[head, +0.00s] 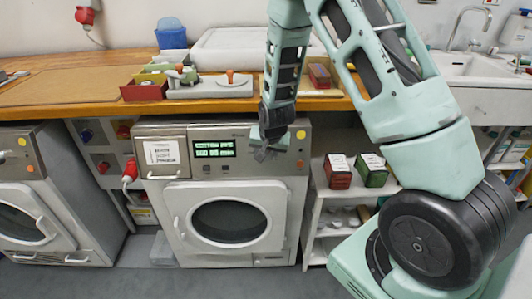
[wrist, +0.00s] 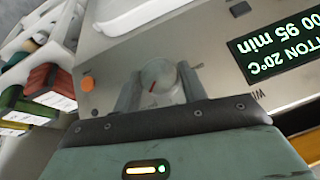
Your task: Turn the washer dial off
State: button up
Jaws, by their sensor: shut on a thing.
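The washer (head: 270,170) stands under the wooden counter, with a round door (head: 228,222) that looks closed. Its dial (wrist: 157,75) is a pale round knob with a red mark, seen in the wrist view. My gripper (wrist: 160,82) is shut on the dial, one finger on each side. In the head view my gripper (head: 263,143) is at the right part of the control panel and hides the dial. The lit display (head: 214,147) is left of it; in the wrist view the display (wrist: 275,52) appears upside down and reads cotton 20°C and 95 min.
An orange button (wrist: 87,84) is near the dial. A shelf (head: 345,190) with red and green boxes stands right of the washer. A second machine (head: 50,190) is at the left. The counter (head: 110,85) above holds bins and tools, and a sink (head: 470,68) is at right.

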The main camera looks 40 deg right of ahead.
jog(key=shift+a+r+p, duration=0.1)
jog(key=shift+p, duration=0.35)
jog(key=shift+a+r+n+g+h+p, duration=0.1)
jog(key=shift+n+g+h+p, duration=0.25)
jog(key=shift+p, duration=0.35)
jog(key=n+g+h+p, duration=0.1)
jog(key=h+p, duration=0.1)
jog(key=p, duration=0.1)
jog(key=shift+w+a+n+p, duration=0.1)
jog(key=shift+w+n+p, duration=0.05)
jog(key=shift+n+p, duration=0.15)
jog(key=shift+n+g+h+p, duration=0.45)
jog(key=shift+n+h+p, duration=0.15)
jog(key=shift+h, duration=0.15)
jog(key=shift+a+f+n+g+h, duration=0.1)
jog(key=shift+f+n+g+h, duration=0.3)
jog(key=shift+h, duration=0.4)
jog(key=o, duration=1)
